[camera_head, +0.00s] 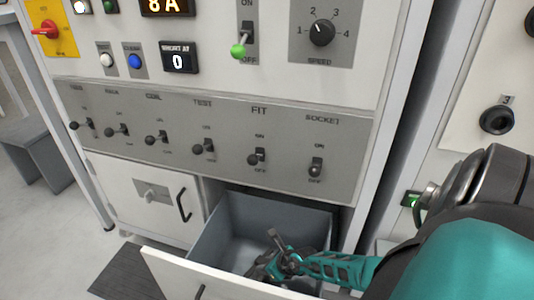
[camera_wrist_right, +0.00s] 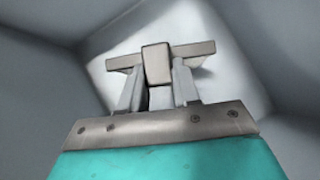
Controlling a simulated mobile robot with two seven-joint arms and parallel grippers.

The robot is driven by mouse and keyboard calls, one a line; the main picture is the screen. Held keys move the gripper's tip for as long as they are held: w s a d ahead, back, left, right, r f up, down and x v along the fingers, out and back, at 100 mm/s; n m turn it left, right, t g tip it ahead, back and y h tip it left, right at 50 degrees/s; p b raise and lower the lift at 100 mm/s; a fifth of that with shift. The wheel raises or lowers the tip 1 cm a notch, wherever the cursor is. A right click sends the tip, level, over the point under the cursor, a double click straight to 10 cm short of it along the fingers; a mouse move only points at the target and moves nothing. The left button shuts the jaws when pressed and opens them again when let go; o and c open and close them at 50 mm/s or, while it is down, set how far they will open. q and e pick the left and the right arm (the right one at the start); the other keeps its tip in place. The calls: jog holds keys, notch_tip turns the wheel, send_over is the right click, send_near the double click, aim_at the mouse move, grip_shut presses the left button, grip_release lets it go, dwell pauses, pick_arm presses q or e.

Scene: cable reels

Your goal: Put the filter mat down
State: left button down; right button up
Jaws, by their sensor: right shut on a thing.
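My right gripper (camera_head: 277,258) reaches down into an open drawer (camera_head: 226,229). It is shut on a grey T-shaped piece, with a crossbar and a small block (camera_wrist_right: 157,62) between the finger ends in the right wrist view (camera_wrist_right: 158,92). I cannot tell whether this piece belongs to a filter mat; no mat shows in the fingers. The pale drawer floor (camera_wrist_right: 225,55) lies beyond the piece, and I cannot tell whether they touch. A dark grey mat (camera_head: 122,275) lies on the floor left of the drawer. My left gripper is not in view.
The drawer's white front panel (camera_head: 170,273) is pulled out toward me. The grey switch panel (camera_head: 225,135) with several toggles is above. A closed door with a black handle (camera_head: 184,205) is at left. A grey stool (camera_head: 35,150) stands far left.

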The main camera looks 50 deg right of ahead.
jog(key=shift+r, duration=0.1)
jog(key=shift+f, duration=0.25)
jog(key=o, duration=0.7)
jog(key=shift+r, duration=0.1)
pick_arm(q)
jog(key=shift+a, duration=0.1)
pick_arm(e)
jog(key=o, duration=0.4)
jog(key=shift+c, duration=0.2)
jog(key=shift+r, duration=0.15)
pick_arm(q)
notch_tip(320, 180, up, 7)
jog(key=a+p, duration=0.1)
jog(key=p, duration=0.8)
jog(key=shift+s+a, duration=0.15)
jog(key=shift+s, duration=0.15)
pick_arm(e)
jog(key=v, duration=1.2)
